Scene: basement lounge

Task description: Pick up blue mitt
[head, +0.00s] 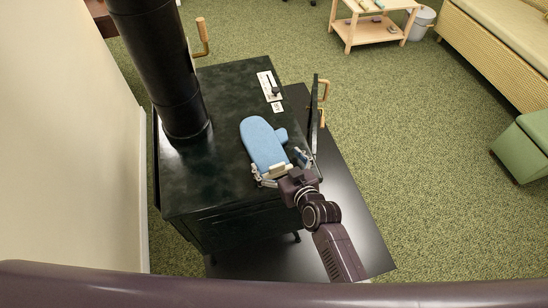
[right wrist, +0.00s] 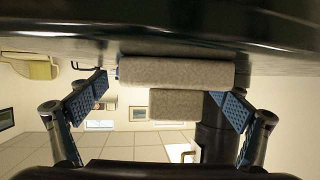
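The blue mitt (head: 262,142) lies flat on the dark stove top (head: 226,88), its cuff end toward my right gripper (head: 281,169). That gripper is at the stove's front edge, its two fingers spread apart on either side of the cuff. In the right wrist view, a greyish, thick fabric end, apparently the mitt's cuff (right wrist: 178,72), sits between the open fingers (right wrist: 165,92). The left finger is clear of it; the right finger is close to its edge, and I cannot tell whether they touch. My left gripper is not in view.
A black stovepipe (head: 163,70) rises from the stove's left rear. An open stove door (head: 316,112) with wooden handles stands just right of the mitt. A small card and dark object (head: 270,88) lie behind it.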

